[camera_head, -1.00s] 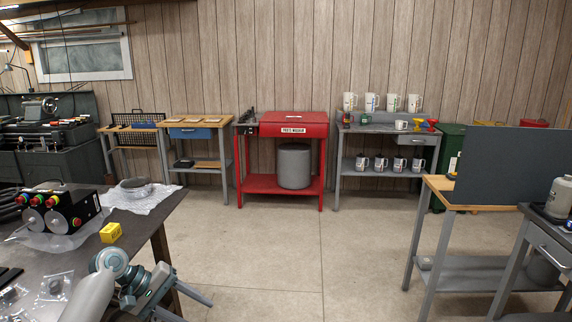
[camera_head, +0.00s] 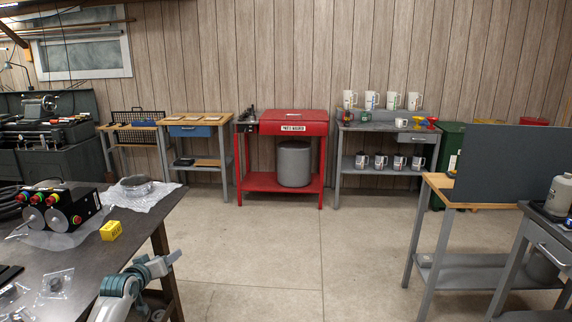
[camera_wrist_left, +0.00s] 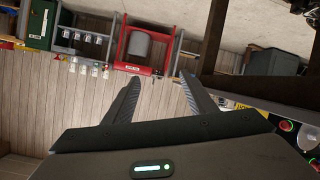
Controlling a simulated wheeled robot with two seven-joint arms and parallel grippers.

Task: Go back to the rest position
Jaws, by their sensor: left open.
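My left gripper (camera_head: 168,262) is in the head view at the lower left, beside the right edge of the dark workbench (camera_head: 140,228) and pointing right over open floor. In the left wrist view its two fingers (camera_wrist_left: 160,90) stand apart with nothing between them, so it is open and empty. That view is turned upside down, with the red table (camera_wrist_left: 136,65) above the fingers. My right gripper is in neither view.
The dark bench carries a black control box (camera_head: 62,212), a yellow box (camera_head: 110,230) and plastic bags. A wooden-topped table with a dark panel (camera_head: 512,165) stands at the right. The concrete floor (camera_head: 270,265) between is clear.

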